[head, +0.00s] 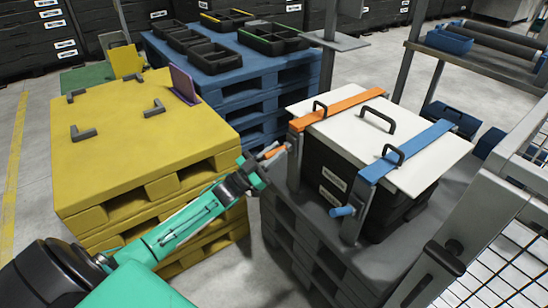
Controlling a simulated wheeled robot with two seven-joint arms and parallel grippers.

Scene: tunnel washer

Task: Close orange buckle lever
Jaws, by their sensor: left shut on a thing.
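A dark crate stack (332,182) with a white lid (345,135) stands on a grey pallet stack (300,245). An orange strap (340,107) runs over the lid and down to a grey buckle plate (294,165) on the left side. The orange buckle lever (272,152) sticks out to the left from that plate. My left gripper (262,160) is shut on the lever's outer part, and its fingers partly hide it. A blue strap (408,150) with a blue lever (343,211) sits nearer. My right gripper is not in view.
A yellow pallet stack (135,140) with grey corner brackets stands left of my arm. A blue pallet stack (235,75) with black trays is behind. A metal mesh fence (500,255) stands at the right. Black handles stand up from the lid.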

